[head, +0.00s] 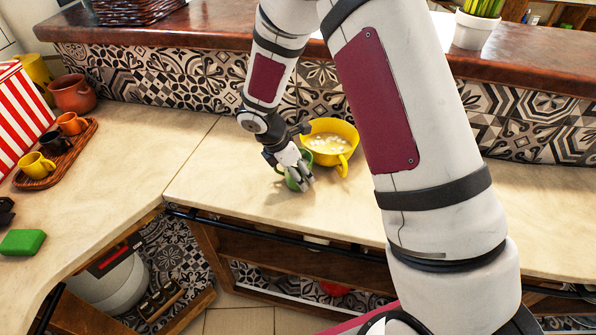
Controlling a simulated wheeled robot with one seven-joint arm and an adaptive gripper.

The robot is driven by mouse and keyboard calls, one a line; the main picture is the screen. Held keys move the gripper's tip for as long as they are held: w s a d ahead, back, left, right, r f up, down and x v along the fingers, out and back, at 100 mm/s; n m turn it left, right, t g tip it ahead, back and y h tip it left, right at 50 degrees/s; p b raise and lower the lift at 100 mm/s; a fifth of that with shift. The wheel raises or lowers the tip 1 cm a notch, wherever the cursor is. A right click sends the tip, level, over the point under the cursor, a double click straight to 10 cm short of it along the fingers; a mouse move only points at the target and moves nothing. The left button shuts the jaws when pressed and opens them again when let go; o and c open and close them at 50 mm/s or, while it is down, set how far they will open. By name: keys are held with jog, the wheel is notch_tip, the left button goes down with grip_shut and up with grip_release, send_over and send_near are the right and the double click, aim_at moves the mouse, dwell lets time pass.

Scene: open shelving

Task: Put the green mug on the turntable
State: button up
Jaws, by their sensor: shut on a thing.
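The green mug (291,183) is on or just above the pale counter (230,185), near the middle of the head view; I cannot tell whether it touches the counter. My gripper (301,182) points down and is shut on the mug, hiding part of it. A large yellow cup-like bowl (343,132) with a handle and pale pieces inside stands right behind the mug, very close to it. I cannot make out a turntable for certain in this view.
A brown wooden tray (84,143) with small orange, black and yellow cups lies on the left counter, beside a terracotta pot (72,93) and a red-striped box (22,115). A green block (22,242) lies nearer. The counter left of the mug is clear.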

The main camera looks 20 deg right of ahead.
jog(key=shift+f, duration=0.15)
jog(key=o, duration=1.6)
